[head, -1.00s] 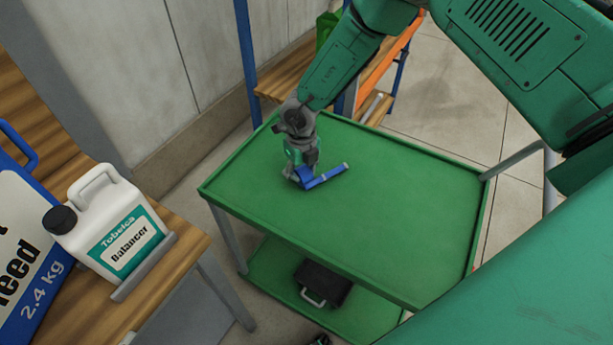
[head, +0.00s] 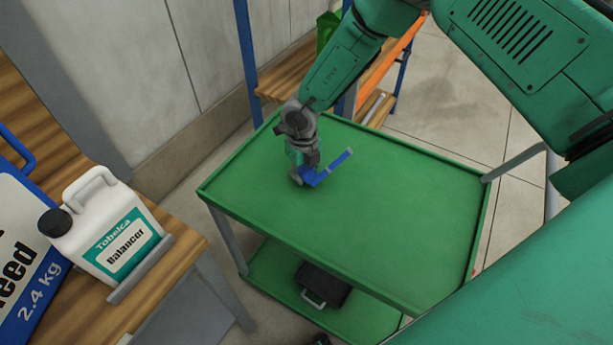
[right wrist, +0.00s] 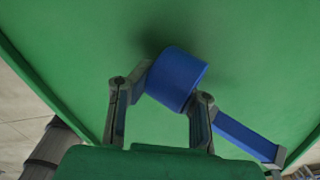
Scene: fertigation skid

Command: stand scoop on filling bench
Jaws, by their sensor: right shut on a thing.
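The blue scoop (head: 334,168) is over the left part of a green cart's top (head: 400,220). My right gripper (head: 301,176) is shut on the scoop, with its handle pointing up and right in the head view. In the right wrist view the scoop's round blue cup (right wrist: 177,79) sits between the two fingers of the gripper (right wrist: 172,90), and its handle runs to the lower right. I cannot tell whether the scoop touches the cart top. My left gripper is not in view.
A wooden bench (head: 70,315) at the left holds a white Balancer jug (head: 108,232) and a white-and-blue feed container (head: 20,250). A black case (head: 322,285) lies on the cart's lower shelf. Most of the cart top is clear.

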